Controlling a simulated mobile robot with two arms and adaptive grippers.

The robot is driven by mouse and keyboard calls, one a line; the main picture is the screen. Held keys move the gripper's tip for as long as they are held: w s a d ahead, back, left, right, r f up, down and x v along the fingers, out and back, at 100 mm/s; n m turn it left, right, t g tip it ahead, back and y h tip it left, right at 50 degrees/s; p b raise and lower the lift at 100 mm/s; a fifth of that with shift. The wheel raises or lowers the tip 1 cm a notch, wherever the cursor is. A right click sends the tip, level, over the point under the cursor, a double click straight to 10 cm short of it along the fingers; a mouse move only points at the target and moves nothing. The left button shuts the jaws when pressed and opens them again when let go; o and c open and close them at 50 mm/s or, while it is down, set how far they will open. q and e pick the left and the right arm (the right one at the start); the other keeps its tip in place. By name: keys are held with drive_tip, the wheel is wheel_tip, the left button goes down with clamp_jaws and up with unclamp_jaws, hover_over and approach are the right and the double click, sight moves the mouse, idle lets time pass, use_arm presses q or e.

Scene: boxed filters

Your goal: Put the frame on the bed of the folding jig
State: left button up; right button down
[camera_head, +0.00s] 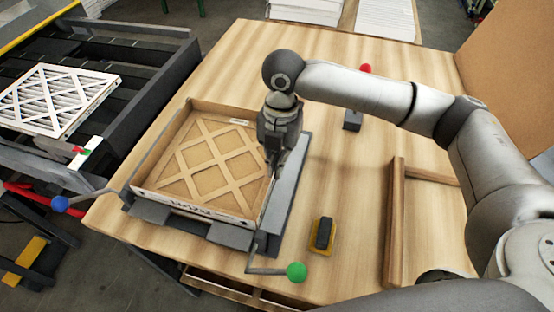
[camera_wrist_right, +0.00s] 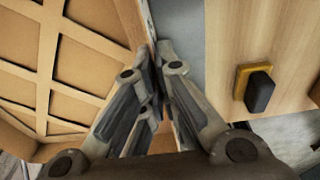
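The frame (camera_head: 210,163) is an open brown cardboard tray with a lattice bottom and printed near wall. It lies over the bed of the grey folding jig (camera_head: 287,195), mostly covering it; I cannot tell whether it is fully flat on it. My right gripper (camera_head: 273,170) reaches down at the frame's right wall. In the right wrist view its fingers (camera_wrist_right: 157,50) are closed together on the thin wall, with the lattice (camera_wrist_right: 65,60) to the left and a grey jig strip (camera_wrist_right: 180,30) to the right. My left gripper is not in view.
Levers with a green knob (camera_head: 297,271), blue knob (camera_head: 60,204) and red knob (camera_head: 365,68) surround the jig. A yellow-and-black block (camera_head: 322,234) and a wooden rail (camera_head: 395,220) lie right.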

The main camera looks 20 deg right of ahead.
drive_tip(key=c, duration=2.1)
unclamp_jaws()
drive_tip(key=shift+f, duration=0.15)
drive_tip(key=o, duration=0.5)
drive_tip(key=shift+c, duration=0.2)
wheel_tip(320, 180, up, 12)
drive_tip(key=w+b, duration=0.1)
drive_tip(key=b, duration=0.1)
drive_tip(key=shift+d+b, duration=0.3)
drive_tip(key=shift+d, duration=0.15)
